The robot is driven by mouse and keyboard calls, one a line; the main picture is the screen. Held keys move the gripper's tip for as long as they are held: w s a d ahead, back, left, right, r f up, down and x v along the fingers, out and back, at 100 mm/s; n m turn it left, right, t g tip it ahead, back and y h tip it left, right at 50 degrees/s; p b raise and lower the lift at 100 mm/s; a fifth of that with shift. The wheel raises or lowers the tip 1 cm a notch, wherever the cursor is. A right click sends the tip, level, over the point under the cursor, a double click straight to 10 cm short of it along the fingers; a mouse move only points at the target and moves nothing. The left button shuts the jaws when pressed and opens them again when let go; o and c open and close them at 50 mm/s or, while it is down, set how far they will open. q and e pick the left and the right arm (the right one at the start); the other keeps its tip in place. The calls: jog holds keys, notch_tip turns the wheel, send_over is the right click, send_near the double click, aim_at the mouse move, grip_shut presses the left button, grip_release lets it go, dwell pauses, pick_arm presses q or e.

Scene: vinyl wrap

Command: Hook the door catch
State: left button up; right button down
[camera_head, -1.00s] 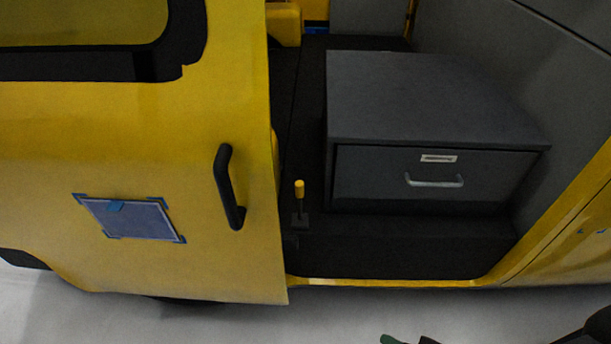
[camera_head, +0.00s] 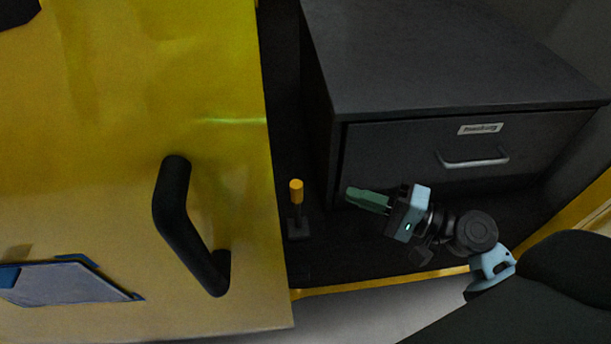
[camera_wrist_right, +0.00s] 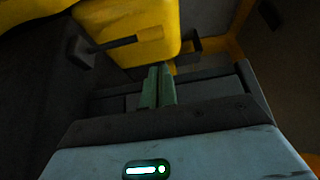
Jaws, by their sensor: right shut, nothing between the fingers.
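The door catch appears to be the small upright lever with a yellow tip (camera_head: 296,192), on a dark base at the doorway floor beside the door's edge. The yellow sliding door (camera_head: 120,130) stands at the left with a black handle (camera_head: 190,228). My right gripper (camera_head: 350,192) is in the doorway, in front of the drawer cabinet. Its green fingers are shut and empty, pointing left toward the lever, with a gap between. In the right wrist view the shut fingers (camera_wrist_right: 158,72) point at a large yellow shape (camera_wrist_right: 130,30) that I cannot identify surely. My left gripper is not in view.
A dark grey cabinet (camera_head: 430,60) with a drawer handle (camera_head: 474,161) stands inside the van, just behind my right gripper. The yellow sill (camera_head: 370,284) runs below. A blue-taped sheet (camera_head: 70,282) is on the door.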

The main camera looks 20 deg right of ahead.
aim_at(297, 206)
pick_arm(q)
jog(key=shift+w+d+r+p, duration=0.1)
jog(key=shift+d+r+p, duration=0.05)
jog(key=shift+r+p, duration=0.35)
pick_arm(e)
jog(key=x, duration=1)
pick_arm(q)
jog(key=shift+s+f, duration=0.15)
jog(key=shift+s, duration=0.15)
pick_arm(e)
jog(key=shift+a, duration=0.1)
